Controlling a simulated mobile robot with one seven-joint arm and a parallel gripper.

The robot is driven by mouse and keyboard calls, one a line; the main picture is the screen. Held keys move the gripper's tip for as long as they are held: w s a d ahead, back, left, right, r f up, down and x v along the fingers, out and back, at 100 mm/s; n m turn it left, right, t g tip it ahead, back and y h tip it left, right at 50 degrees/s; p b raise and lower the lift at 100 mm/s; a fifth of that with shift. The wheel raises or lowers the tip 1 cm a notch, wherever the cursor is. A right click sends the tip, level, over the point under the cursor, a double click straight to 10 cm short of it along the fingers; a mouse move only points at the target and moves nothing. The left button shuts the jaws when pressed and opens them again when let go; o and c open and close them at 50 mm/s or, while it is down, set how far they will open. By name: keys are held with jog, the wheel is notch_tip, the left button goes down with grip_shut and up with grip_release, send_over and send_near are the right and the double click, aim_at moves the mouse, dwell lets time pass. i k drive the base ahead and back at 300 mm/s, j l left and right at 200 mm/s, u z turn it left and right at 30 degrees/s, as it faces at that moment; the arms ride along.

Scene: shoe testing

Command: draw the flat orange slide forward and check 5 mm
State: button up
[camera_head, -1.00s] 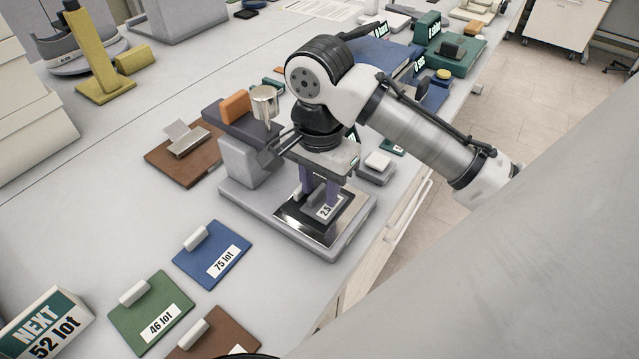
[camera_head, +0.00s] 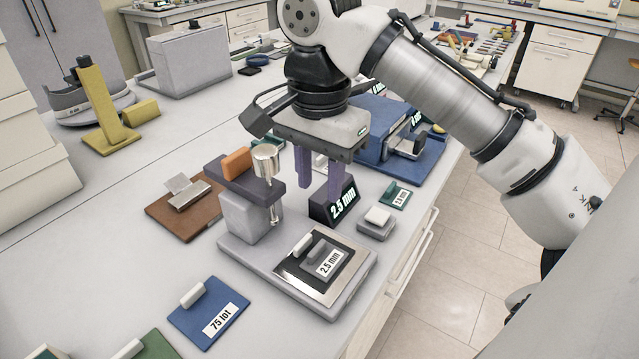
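The grey test stand has a base (camera_head: 245,252) and an upright with a dark top arm (camera_head: 262,186). A small orange block (camera_head: 237,163), likely the orange slide, sits on that arm beside a silver cylinder (camera_head: 265,158). A thin metal rod hangs below the arm's front end. A dark piece labelled 2.5 mm (camera_head: 328,263) lies on the stand's metal plate (camera_head: 296,273), with a pale handle (camera_head: 302,245) next to it. My gripper (camera_head: 318,188) is above and behind the plate, pointing down. No 5 mm label is readable.
A black block labelled 2.5 mm (camera_head: 340,205) stands behind the plate, close to my fingers in the picture. A grey block (camera_head: 376,223) and small green card (camera_head: 395,194) are to the right. A brown board (camera_head: 172,219) and blue 75 lot card (camera_head: 208,313) lie left.

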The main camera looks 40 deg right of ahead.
aim_at(234, 172)
jog(key=k+l, duration=0.25)
jog(key=k, duration=0.2)
jog(key=k+l, duration=0.25)
jog(key=k, duration=0.25)
